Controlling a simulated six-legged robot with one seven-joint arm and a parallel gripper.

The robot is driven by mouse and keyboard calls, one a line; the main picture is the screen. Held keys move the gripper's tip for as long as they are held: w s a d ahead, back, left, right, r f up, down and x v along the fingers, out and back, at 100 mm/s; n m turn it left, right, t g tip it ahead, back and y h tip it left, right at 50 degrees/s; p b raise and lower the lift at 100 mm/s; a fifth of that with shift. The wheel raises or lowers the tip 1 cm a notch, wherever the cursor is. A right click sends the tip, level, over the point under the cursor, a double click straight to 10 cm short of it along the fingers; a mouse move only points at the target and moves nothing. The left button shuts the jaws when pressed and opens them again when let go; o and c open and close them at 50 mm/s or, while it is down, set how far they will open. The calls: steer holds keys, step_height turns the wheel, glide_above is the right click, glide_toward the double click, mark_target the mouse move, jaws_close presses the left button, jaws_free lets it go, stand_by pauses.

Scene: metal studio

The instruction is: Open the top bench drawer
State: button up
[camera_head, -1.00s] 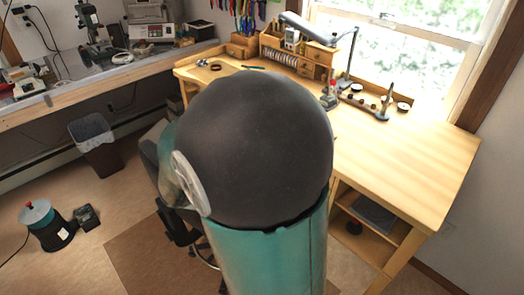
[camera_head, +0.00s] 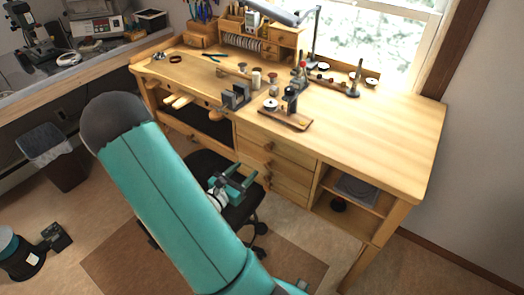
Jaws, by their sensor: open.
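The wooden bench (camera_head: 400,135) stands against the window wall. Its stack of drawers is under the middle of the top. The top bench drawer (camera_head: 288,154) looks shut, with a small round wooden knob (camera_head: 268,147). My gripper (camera_head: 240,174) is teal with two parallel fingers. It is open and empty, in front of the drawer stack, lower and to the left of the top knob in the picture. I see a gap between gripper and drawer front, though its depth is hard to judge.
A dark chair (camera_head: 243,211) stands under my gripper, close to the drawers. Open shelves (camera_head: 345,209) are right of the drawers. Tools, including a small stand (camera_head: 290,105), are on the bench top. A bin (camera_head: 50,155) is at the left. The floor at right is clear.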

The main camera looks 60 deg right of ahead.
mark_target(267, 148)
steer(key=d, duration=0.4)
steer(key=s+d, duration=0.1)
steer(key=d, duration=0.6)
steer(key=shift+s+d, duration=0.3)
steer(key=shift+s, duration=0.1)
steer(key=shift+c, duration=0.2)
jaws_close()
